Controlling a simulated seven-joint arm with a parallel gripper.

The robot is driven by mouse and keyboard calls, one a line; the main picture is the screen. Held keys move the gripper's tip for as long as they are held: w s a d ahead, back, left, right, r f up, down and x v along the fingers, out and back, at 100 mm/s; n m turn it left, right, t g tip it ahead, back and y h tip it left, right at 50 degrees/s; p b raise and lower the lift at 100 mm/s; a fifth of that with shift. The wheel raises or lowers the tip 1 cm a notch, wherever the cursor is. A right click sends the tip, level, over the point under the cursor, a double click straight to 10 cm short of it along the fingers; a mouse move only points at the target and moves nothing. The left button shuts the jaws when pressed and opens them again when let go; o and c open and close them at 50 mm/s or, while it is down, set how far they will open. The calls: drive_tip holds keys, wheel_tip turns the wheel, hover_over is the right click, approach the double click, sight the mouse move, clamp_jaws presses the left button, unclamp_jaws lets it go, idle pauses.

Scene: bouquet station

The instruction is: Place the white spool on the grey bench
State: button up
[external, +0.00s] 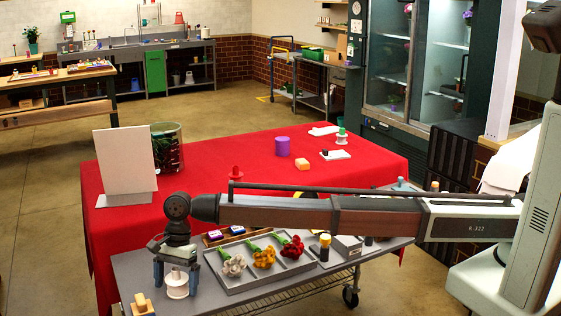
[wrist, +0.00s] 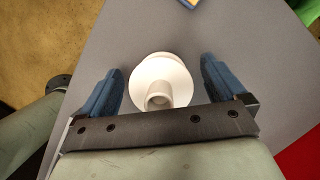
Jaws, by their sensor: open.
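The white spool (external: 177,287) stands upright at the left end of the grey bench (external: 205,298). In the wrist view, the white spool (wrist: 160,82) shows its round flange and hollow hub from above, over the grey bench surface (wrist: 225,35). My gripper (external: 176,274) is low over the spool, with its fingers down on either side. In the wrist view, my gripper (wrist: 161,70) is open, its blue fingers apart from the spool with a gap on both sides. The gripper body partly hides the spool's top in the external view.
A grey tray (external: 228,290) with white, orange and red flowers lies right of the spool. A red-covered table (external: 230,150) with a white panel (external: 125,163) stands behind the bench.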

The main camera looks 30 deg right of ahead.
drive_tip(key=v, duration=1.2)
drive_tip(key=shift+r, duration=0.15)
